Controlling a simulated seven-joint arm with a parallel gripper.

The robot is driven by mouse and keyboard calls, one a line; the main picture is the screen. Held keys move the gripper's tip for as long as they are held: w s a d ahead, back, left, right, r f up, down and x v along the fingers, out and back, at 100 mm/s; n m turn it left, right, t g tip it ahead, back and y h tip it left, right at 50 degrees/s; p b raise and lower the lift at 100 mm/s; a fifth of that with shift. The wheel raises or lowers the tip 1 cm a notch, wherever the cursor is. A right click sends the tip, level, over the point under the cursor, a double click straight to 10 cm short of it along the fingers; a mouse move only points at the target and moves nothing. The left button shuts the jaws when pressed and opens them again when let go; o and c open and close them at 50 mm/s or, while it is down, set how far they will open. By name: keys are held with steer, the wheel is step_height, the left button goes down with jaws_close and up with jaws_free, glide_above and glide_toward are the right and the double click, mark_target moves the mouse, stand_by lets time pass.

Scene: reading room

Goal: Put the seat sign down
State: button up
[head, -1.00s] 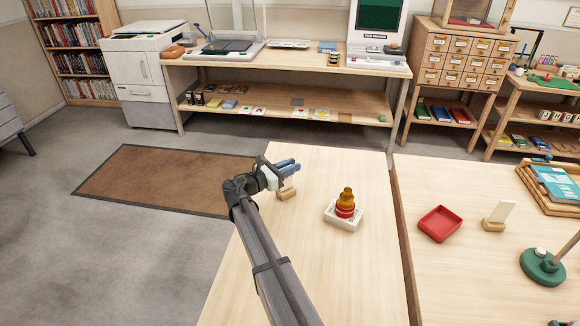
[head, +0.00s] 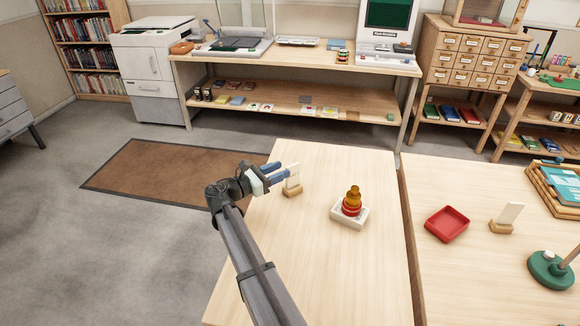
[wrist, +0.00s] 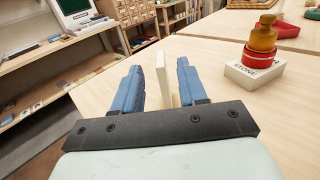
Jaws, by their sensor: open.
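The seat sign is a white upright card (head: 294,180) in a small wooden base (head: 292,191). It stands on the near table close to its left edge. My gripper (head: 282,172) is open, with its blue fingers just left of the card in the head view. In the wrist view the card (wrist: 163,78) shows edge-on in the gap between the open fingers (wrist: 158,72), apart from both. Its base is mostly hidden there.
On the adjoining table are a red tray (head: 447,223), a similar white card in a wooden base (head: 508,216) and a green lamp base (head: 550,268). The front tabletop is clear.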

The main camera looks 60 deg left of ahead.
steer(key=shift+s, duration=2.2)
